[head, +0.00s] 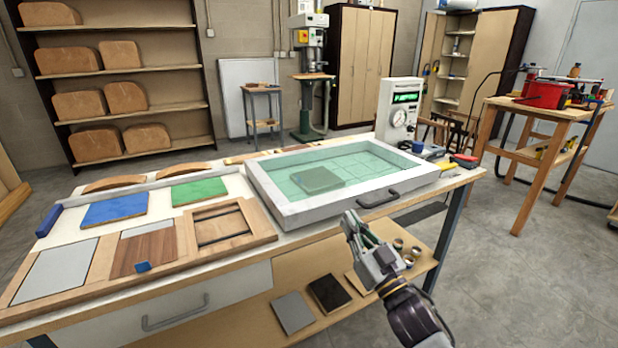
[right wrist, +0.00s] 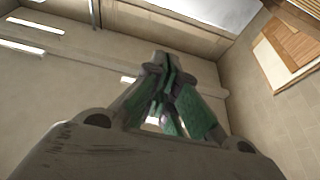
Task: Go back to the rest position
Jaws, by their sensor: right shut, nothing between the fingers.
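My right gripper (head: 358,228) is in front of the workbench's front edge, below the handle of the vacuum press. It is shut and empty, and its closed green-padded fingers (right wrist: 168,70) show in the right wrist view. My left gripper does not show in either view. The white-framed vacuum press (head: 290,208) stands on the workbench (head: 200,262), its greenish clear membrane over a dark square piece (head: 318,180). The gripper is apart from the press and its handle (head: 378,198).
A blue sheet (head: 115,210), a green sheet (head: 198,190) and a wooden frame tray (head: 262,228) lie on the bench's left half. A gauge box (head: 400,108) stands behind the press. The lower shelf (head: 262,338) holds flat panels and small cans. Open floor (head: 530,290) lies at right.

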